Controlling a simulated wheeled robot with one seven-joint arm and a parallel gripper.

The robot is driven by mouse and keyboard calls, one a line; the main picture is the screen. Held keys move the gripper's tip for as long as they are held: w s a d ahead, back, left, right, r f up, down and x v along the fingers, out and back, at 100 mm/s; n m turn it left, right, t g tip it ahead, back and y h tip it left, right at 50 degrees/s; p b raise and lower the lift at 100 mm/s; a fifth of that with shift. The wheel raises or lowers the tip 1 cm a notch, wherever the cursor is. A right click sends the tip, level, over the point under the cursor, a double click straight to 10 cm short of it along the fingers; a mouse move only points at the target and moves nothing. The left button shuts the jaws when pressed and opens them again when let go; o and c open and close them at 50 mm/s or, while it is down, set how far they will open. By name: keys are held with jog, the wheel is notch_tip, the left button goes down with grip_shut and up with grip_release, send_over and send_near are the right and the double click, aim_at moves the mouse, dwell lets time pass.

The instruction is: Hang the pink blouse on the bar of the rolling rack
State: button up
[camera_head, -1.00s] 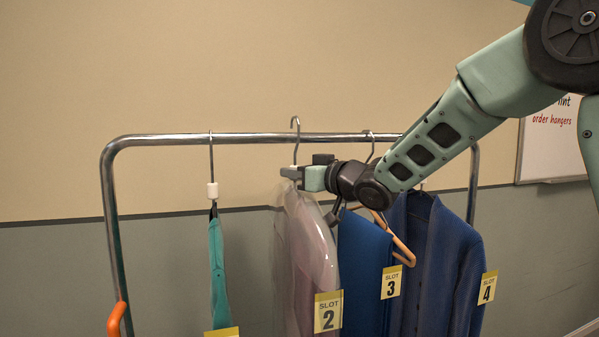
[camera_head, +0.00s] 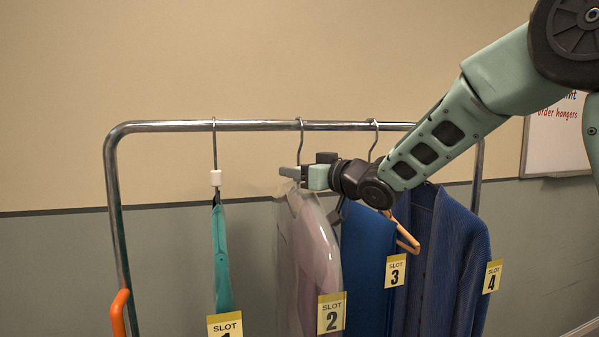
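The pink blouse (camera_head: 309,245) hangs upright in a clear cover, with a yellow SLOT 2 tag in front of its lower part. Its metal hanger hook (camera_head: 301,140) rises to the rack's bar (camera_head: 250,126), and its top is at the bar, apparently over it. My gripper (camera_head: 297,173) is at the hook's neck, just above the blouse's shoulders and below the bar. It appears shut on the hanger there; the far finger and the exact contact are hidden.
A teal garment (camera_head: 221,260) hangs to the left at SLOT 1. A blue garment (camera_head: 366,270) at SLOT 3, an orange hanger (camera_head: 405,238) and a dark blue shirt (camera_head: 455,255) at SLOT 4 are close on the right. The bar between teal and pink is free.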

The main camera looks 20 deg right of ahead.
jog(key=b+v, duration=0.3)
jog(key=v, duration=1.4)
jog(key=shift+s+b, duration=0.15)
jog(key=shift+b, duration=0.15)
jog(key=shift+d, duration=0.1)
